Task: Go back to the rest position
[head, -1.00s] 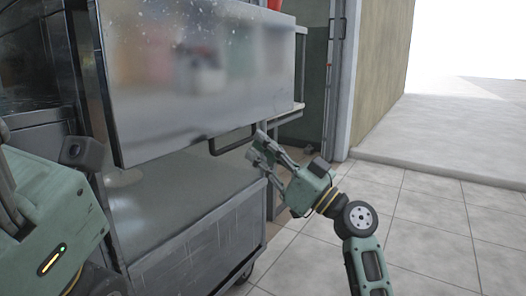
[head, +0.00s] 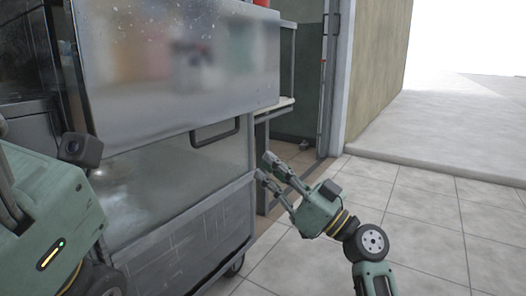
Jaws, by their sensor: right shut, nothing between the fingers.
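At the left edge, close to the camera, is the green housing of my left gripper (head: 55,215). Its fingertips are cut off or hidden, so its opening does not show.
The metal cabinet (head: 185,240) on wheels fills the left, with a shiny panel (head: 190,60) above a flat shelf. A doorway frame (head: 333,90) stands behind it. The tiled floor (head: 430,220) on the right is clear.

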